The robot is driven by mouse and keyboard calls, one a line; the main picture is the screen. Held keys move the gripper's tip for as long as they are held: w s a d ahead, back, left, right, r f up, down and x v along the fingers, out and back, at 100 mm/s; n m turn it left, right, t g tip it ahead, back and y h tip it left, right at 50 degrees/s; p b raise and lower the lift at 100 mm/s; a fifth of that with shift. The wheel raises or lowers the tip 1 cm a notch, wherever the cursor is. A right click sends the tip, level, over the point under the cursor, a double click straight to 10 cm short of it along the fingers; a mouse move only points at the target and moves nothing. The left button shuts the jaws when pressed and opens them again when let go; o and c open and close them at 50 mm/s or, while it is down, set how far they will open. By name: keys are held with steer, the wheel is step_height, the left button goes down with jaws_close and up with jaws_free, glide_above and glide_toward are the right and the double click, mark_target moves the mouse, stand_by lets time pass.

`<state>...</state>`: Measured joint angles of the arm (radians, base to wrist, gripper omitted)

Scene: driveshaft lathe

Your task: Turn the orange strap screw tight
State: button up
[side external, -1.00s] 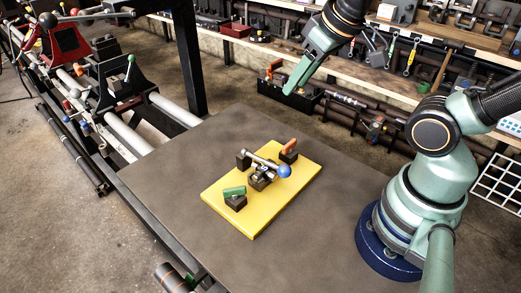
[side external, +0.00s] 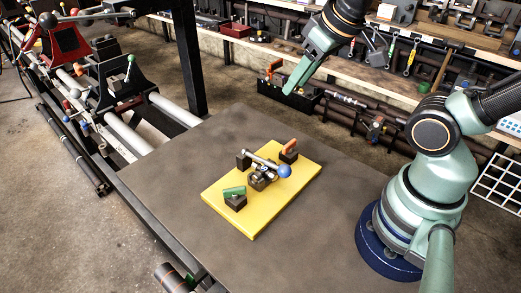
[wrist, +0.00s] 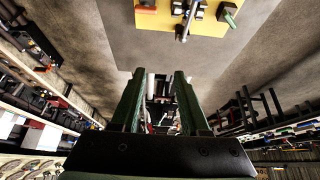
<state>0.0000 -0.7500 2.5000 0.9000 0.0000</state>
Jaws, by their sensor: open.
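The orange strap screw (side external: 289,147) stands on a dark block at the far right part of the yellow board (side external: 253,223). In the wrist view the orange piece (wrist: 147,4) shows at the top edge, partly cut off. A green piece (side external: 234,191) sits on another dark block at the board's front left. Between them a metal rod with a blue ball (side external: 285,171) lies over a central clamp (side external: 261,180). My gripper (side external: 290,88) is raised above and behind the board, touching nothing. In the wrist view its two green fingers (wrist: 158,80) stand apart and empty.
The grey table (side external: 170,190) is bare around the board. A lathe (side external: 115,85) with long rails stands at the left. A dark post (side external: 190,60) rises behind the table. Shelves with tools (side external: 430,55) and a black toolbox (side external: 290,95) are at the back.

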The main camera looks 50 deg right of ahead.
steer(key=n+g, duration=0.6)
steer(key=n, duration=1.2)
glide_above(290, 143)
step_height(290, 143, down, 8)
step_height(290, 143, down, 11)
jaws_close()
